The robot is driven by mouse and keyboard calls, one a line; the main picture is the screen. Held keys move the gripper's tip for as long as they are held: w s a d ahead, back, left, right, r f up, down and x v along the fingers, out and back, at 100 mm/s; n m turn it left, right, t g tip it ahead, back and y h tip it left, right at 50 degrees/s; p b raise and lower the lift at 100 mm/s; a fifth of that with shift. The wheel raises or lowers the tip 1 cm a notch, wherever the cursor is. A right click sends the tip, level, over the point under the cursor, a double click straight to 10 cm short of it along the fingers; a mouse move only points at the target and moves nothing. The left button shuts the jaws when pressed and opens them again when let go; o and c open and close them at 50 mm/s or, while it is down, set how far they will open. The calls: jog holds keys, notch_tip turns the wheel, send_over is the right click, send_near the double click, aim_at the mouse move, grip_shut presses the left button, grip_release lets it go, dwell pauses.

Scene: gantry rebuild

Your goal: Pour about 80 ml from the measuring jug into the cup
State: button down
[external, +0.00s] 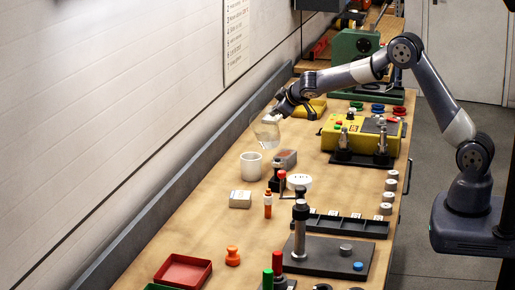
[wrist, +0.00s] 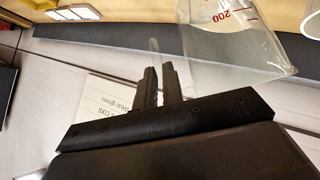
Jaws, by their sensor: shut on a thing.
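The clear measuring jug (external: 267,133) hangs in the air over the bench, near the wall, above and slightly right of the white cup (external: 251,166). My gripper (external: 281,109) is shut on the jug at its upper right side. In the wrist view the jug (wrist: 240,40) shows a red 200 mark, and my gripper's fingers (wrist: 160,85) close on a thin clear part, probably its handle. The cup stands upright on the bench; a white rim at the wrist view's top right corner may be the cup (wrist: 311,20). The liquid level is not clear.
A yellow device (external: 361,137) stands at the right. A red tray (external: 183,271) lies at the front. The wall (external: 120,100) runs along the left.

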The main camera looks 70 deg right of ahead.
jog(key=d+p, duration=0.1)
jog(key=p, duration=0.1)
jog(key=d+f+y+p, duration=0.1)
jog(key=p, duration=0.1)
jog(key=shift+s+d+m+y+p, duration=0.2)
jog(key=shift+m+y+p, duration=0.1)
jog(key=shift+m+p, duration=0.1)
jog(key=shift+d+f, duration=0.1)
jog(key=shift+d, duration=0.05)
jog(key=shift+d+f+y, duration=0.2)
jog(key=shift+d+y, duration=0.05)
jog(key=shift+y, duration=0.15)
jog(key=shift+d+f+m, duration=0.15)
jog(key=shift+d+m, duration=0.1)
jog(key=shift+m, duration=0.05)
jog(key=shift+s+d+f+y, duration=0.1)
jog(key=shift+d+f+y, duration=0.2)
jog(key=shift+y, duration=0.2)
